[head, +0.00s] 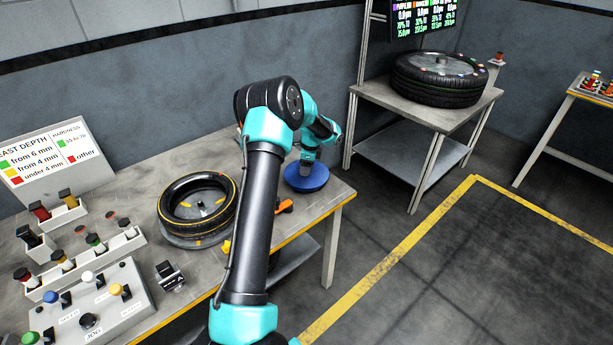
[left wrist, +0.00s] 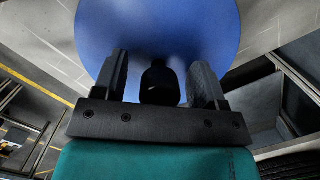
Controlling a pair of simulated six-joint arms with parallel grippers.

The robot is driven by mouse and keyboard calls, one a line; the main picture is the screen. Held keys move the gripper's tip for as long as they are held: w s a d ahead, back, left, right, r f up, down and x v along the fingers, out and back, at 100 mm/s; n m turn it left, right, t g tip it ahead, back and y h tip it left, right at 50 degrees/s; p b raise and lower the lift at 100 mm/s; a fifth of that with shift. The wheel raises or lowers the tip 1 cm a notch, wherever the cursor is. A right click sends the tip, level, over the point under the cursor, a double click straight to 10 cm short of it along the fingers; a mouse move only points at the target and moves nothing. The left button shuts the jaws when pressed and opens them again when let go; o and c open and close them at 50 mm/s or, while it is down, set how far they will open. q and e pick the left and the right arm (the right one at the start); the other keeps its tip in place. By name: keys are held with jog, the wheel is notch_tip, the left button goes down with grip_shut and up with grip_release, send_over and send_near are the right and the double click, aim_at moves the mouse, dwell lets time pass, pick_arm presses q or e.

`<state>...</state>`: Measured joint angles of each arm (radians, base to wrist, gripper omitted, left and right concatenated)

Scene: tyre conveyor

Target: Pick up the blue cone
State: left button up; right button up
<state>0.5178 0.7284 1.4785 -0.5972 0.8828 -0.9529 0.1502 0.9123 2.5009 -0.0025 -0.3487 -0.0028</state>
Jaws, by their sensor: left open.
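The blue cone (head: 306,180) shows as a wide blue disc near the right end of the table, under my left gripper (head: 309,158). In the left wrist view the blue cone (left wrist: 158,30) fills the upper middle as a smooth round face. A dark rounded knob (left wrist: 159,84) stands in front of it, between the two fingers of my left gripper (left wrist: 160,80). The fingers are open, one on each side of the knob, with gaps visible. The cone's far side is hidden. My right gripper is not in view.
A tyre on a rim (head: 197,205) lies on the table (head: 150,170) left of my arm. Trays, a button panel (head: 95,305) and a sign (head: 45,158) stand farther left. Another tyre (head: 438,80) lies on a separate stand. Open floor is at the right.

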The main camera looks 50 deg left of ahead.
pick_arm(q)
grip_shut()
dwell(0.5)
